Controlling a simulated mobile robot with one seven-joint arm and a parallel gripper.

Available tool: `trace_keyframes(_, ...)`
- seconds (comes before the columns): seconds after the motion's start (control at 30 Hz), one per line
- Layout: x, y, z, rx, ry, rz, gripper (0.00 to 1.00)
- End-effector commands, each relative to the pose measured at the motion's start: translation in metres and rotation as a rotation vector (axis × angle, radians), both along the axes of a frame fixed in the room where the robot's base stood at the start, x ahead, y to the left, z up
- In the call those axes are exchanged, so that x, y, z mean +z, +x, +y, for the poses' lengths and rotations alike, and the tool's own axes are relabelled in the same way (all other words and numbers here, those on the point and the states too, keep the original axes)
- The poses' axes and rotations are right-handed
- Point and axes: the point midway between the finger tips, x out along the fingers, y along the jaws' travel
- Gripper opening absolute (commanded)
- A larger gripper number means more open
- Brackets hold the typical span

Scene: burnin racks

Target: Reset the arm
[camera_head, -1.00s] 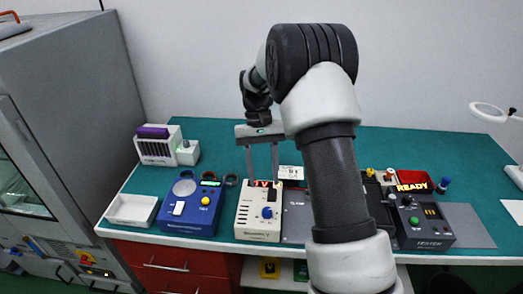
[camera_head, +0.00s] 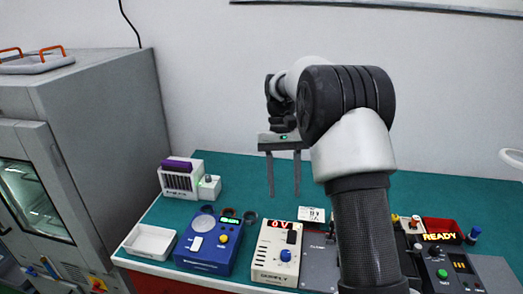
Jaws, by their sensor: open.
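My gripper (camera_head: 284,193) is above the green bench top (camera_head: 246,172), near the middle of the camera_head view. Its two thin grey fingers point down and stand apart, with nothing between them. The fingertips look clear of the devices on the bench, behind a cream box with a blue knob and a red "0V" display (camera_head: 271,262). My arm reaches in from the lower right and hides part of the bench.
A blue device (camera_head: 207,244), a white tray (camera_head: 150,242) and a white rack with a purple item (camera_head: 181,180) stand at left. A grey cabinet (camera_head: 95,100) stands beside the bench.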

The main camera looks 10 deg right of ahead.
Motion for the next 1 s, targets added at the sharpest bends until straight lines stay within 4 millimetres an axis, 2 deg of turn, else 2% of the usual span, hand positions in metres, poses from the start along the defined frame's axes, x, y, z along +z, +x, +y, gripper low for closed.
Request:
trace_keyframes(0.03,0.018,-0.007,0.0,0.004,0.001,-0.036,0.42)
trace_keyframes(0.2,0.074,-0.048,0.0,0.025,0.004,-0.195,0.42)
trace_keyframes(0.3,0.1,-0.079,0.0,0.04,0.005,-0.297,0.42)
trace_keyframes(0.43,0.122,-0.123,-0.001,0.056,0.006,-0.428,0.42)
trace_keyframes(0.57,0.131,-0.169,-0.001,0.073,0.005,-0.56,0.42)
trace_keyframes(0.7,0.127,-0.213,-0.001,0.091,0.003,-0.69,0.42)
trace_keyframes(0.83,0.117,-0.241,-0.001,0.102,0.001,-0.782,0.42)
trace_keyframes(1.0,0.107,-0.257,-0.001,0.111,-0.001,-0.841,0.42)
